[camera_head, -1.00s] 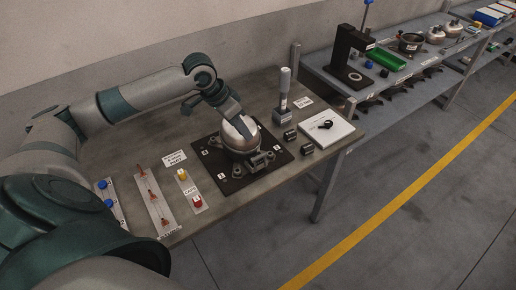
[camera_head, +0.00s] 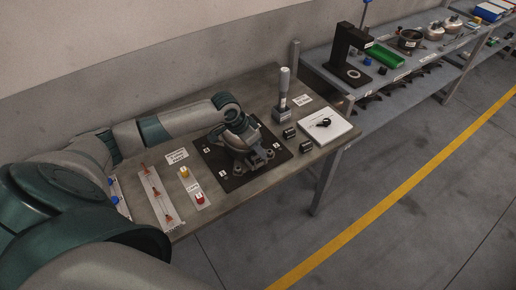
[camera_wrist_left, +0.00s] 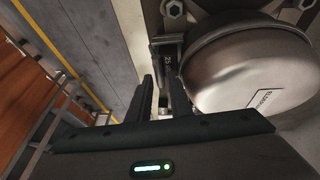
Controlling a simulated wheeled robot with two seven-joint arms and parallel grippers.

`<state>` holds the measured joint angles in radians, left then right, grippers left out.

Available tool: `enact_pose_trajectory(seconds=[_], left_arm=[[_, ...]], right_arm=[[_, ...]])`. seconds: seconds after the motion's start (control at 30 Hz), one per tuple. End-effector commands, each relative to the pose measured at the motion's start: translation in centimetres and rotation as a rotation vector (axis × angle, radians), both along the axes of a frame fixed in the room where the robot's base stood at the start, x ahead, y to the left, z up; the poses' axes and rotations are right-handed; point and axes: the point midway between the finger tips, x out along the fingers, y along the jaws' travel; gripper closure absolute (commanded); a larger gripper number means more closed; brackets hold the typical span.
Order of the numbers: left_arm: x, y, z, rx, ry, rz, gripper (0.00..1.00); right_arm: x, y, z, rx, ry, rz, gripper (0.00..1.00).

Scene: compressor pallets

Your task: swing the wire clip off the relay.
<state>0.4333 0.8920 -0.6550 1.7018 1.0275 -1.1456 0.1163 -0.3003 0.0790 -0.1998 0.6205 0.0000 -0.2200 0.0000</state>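The compressor (camera_head: 235,139), a rounded metal housing, sits on a dark pallet plate (camera_head: 228,183) on the bench. Its silver dome (camera_wrist_left: 245,65) fills the right of the left wrist view. A dark upright part with a thin bracket (camera_wrist_left: 166,50) stands beside the dome; it may be the relay and its wire clip, but it is too small and dark to be sure. My left gripper (camera_wrist_left: 160,92) points at it, its two dark fingers apart with a narrow gap and nothing clearly held between them. In the head view my left wrist covers much of the compressor. My right gripper is not visible.
Red-tipped parts lie on a pale strip (camera_head: 153,190) at the left. Yellow (camera_head: 184,172) and red (camera_head: 199,197) caps are near the pallet.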

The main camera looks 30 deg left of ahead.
Motion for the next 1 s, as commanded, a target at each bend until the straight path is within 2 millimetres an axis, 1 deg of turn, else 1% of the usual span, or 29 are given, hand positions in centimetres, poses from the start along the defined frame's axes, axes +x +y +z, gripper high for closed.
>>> enact_pose_trajectory(seconds=[0.13,0.17,0.2,0.23,0.67,0.87,1.0], left_arm=[[0.0,0.0,0.0,0.0,0.0,0.0,0.81],[0.0,0.0,0.0,0.0,0.0,0.0,0.84],[0.0,0.0,0.0,0.0,0.0,0.0,0.93],[0.0,0.0,0.0,0.0,0.0,0.0,1.0],[-0.1,-0.3,0.1,0.024,-0.01,-0.001,1.0],[-0.3,-0.9,0.2,0.091,-0.039,-0.003,1.0],[-0.6,-1.6,0.3,0.166,-0.071,-0.004,1.0]], right_arm=[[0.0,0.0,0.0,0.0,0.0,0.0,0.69],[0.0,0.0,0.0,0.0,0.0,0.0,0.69],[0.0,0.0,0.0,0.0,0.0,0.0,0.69],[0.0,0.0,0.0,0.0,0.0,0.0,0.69],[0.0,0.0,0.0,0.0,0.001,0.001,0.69],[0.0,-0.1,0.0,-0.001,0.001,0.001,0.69],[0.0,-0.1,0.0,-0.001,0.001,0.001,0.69]])
